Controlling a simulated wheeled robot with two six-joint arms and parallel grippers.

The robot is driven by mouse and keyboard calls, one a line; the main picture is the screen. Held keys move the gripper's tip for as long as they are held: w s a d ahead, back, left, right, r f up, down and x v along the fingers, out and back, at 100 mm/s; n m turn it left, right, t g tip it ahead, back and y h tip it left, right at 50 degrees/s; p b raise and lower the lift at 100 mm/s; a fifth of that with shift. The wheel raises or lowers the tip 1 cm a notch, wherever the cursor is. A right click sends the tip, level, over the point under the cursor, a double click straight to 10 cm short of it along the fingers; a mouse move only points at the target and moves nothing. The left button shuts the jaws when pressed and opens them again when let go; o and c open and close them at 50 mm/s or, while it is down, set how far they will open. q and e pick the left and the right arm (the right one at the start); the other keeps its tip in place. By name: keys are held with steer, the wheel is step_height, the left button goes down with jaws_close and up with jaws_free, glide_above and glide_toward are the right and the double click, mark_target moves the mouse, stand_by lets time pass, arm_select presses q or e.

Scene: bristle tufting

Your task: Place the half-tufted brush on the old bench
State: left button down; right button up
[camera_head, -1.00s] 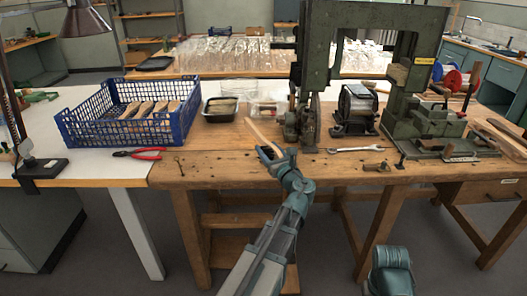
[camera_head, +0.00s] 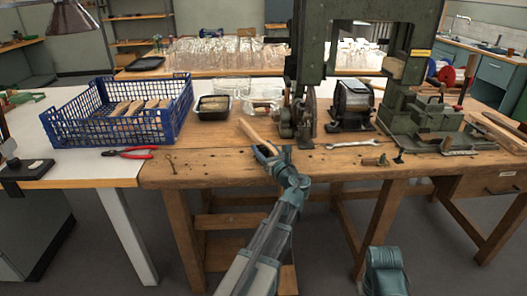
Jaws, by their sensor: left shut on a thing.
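The brush, a long light-brown wooden piece (camera_head: 254,132), is in the jaws of my left gripper (camera_head: 268,152). It slants up and left from the jaws, over the wooden old bench (camera_head: 215,168) near its front middle. I cannot tell whether it touches the bench top, and its bristles are too small to make out. My left gripper is shut on its near end. Part of my right arm shows at the bottom right, but its gripper is not in view.
A blue crate (camera_head: 118,134) with several wooden pieces stands on the white table at left. A black tray (camera_head: 213,107) sits behind the brush. A large green machine (camera_head: 312,50) stands right of it. Red pliers (camera_head: 128,153), a key-like piece (camera_head: 171,163) and a wrench (camera_head: 352,144) lie near the front.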

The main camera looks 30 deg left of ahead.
arm_select(q)
steer(key=shift+f, duration=0.2)
steer(key=shift+c, duration=0.8)
jaws_free()
steer(key=shift+r, duration=0.15)
steer(key=shift+s+d, duration=0.15)
steer(key=v, duration=1.1)
steer(key=shift+s+d, duration=0.15)
steer(key=shift+d, duration=0.1)
